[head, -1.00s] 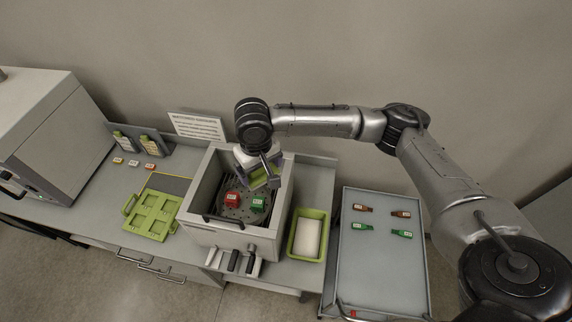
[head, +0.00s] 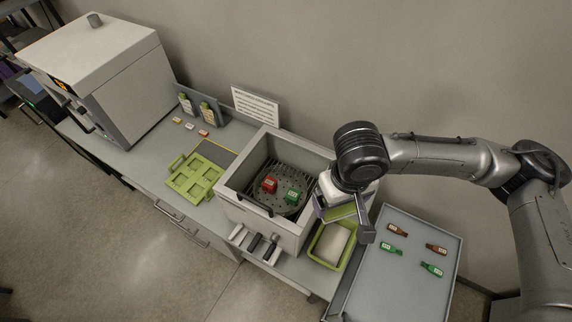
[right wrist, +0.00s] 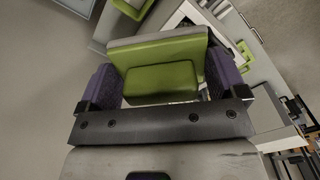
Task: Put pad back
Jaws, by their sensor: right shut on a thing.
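My right gripper (head: 345,215) is shut on a green-faced pad (head: 343,210) with a grey edge. The right wrist view shows the pad (right wrist: 160,75) close up, between the two purple-lined fingers (right wrist: 163,85). In the head view the gripper hangs over the right edge of the open grey box, near a small green tray (head: 313,255). A pale block (head: 332,243) lies in that tray, partly hidden by the gripper. My left gripper is not in view.
The open grey box (head: 228,190) holds a red piece (head: 269,184) and a green piece (head: 292,196) on a perforated plate. A green fixture (head: 193,178) lies to its left. A grey cart (head: 400,275) at right carries several small bottle-shaped pieces. A sign (head: 255,105) stands behind.

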